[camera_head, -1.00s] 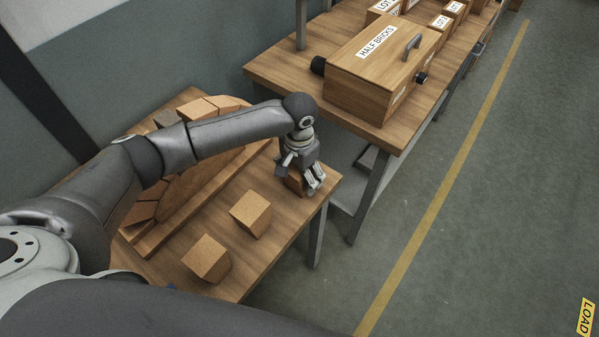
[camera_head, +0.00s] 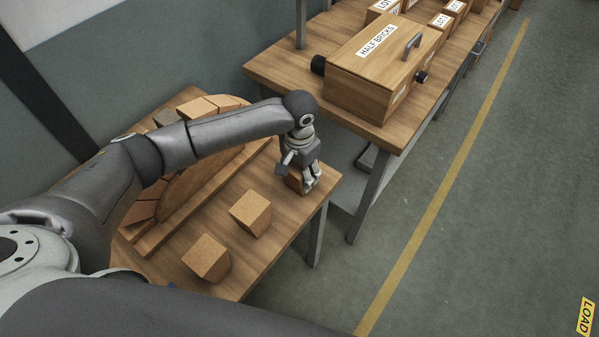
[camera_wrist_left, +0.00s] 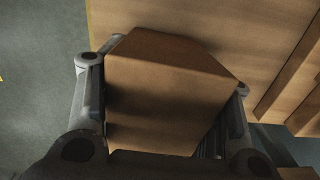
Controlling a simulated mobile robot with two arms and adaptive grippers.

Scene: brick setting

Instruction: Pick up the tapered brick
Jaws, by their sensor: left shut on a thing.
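My left gripper (camera_head: 304,182) is at the far right corner of the near table, pointing down, shut on a brown brick (camera_head: 293,180). In the left wrist view the brick (camera_wrist_left: 165,88) fills the space between the two fingers, and its sides look slanted, so it appears to be the tapered brick. In the head view the gripper hides most of it. I cannot tell whether it still touches the table. Two other bricks stand apart on the same table: one in the middle (camera_head: 251,212) and one nearer (camera_head: 207,258). My right gripper is not in view.
The near table (camera_head: 180,277) carries a wooden arch form (camera_head: 205,180) with bricks along its curve, behind my left arm. A second table (camera_head: 275,68) holds a wooden box labelled HALF BRICKS (camera_head: 375,75) and several LOT boxes. The floor at right is clear.

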